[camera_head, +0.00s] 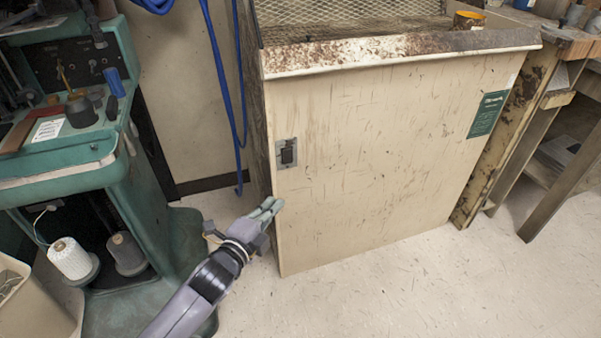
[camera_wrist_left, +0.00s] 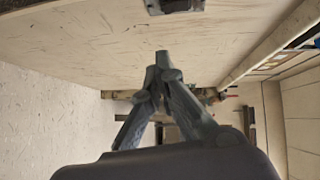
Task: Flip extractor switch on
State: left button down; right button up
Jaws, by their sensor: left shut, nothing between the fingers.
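The extractor switch (camera_head: 287,152) is a dark rocker on a grey metal plate, set in the left part of the cream cabinet front (camera_head: 390,150). Its plate also shows at the top edge of the left wrist view (camera_wrist_left: 172,5), partly cut off. My left gripper (camera_head: 272,206) is below and slightly left of the switch, near the cabinet's left edge. In the left wrist view its fingertips (camera_wrist_left: 162,58) meet with nothing between them, and they are apart from the switch. My right gripper is not in view.
A green stitching machine (camera_head: 70,180) stands on the left with thread spools (camera_head: 70,258) on its lower shelf. Blue hoses (camera_head: 228,90) hang beside the cabinet. A wooden bench (camera_head: 550,130) stands on the right. The floor in front of the cabinet (camera_head: 400,295) is clear.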

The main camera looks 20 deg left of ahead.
pick_arm(q)
jog(key=shift+w+d+r+m, duration=0.15)
jog(key=shift+d+r+m, duration=0.15)
jog(key=shift+r, duration=0.3)
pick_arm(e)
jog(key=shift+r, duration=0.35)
pick_arm(q)
jog(key=b, duration=0.2)
send_near(288, 157)
jog(key=w+d+f, duration=0.2)
jog(key=w+d, duration=0.1)
jog(key=d, duration=0.3)
jog(key=shift+w+a+f+b, duration=0.2)
jog(key=shift+w+a+b, duration=0.15)
jog(key=shift+w+a, duration=0.35)
jog(key=shift+w+a+f+b, duration=0.2)
jog(key=shift+w+a+b, duration=0.15)
jog(key=shift+w+a, duration=0.35)
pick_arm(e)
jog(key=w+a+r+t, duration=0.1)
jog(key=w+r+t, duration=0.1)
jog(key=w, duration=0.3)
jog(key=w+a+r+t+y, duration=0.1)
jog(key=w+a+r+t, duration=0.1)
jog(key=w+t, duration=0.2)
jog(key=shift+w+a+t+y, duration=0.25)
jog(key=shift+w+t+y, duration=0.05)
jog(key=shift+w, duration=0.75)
pick_arm(q)
jog(key=shift+d, duration=0.1)
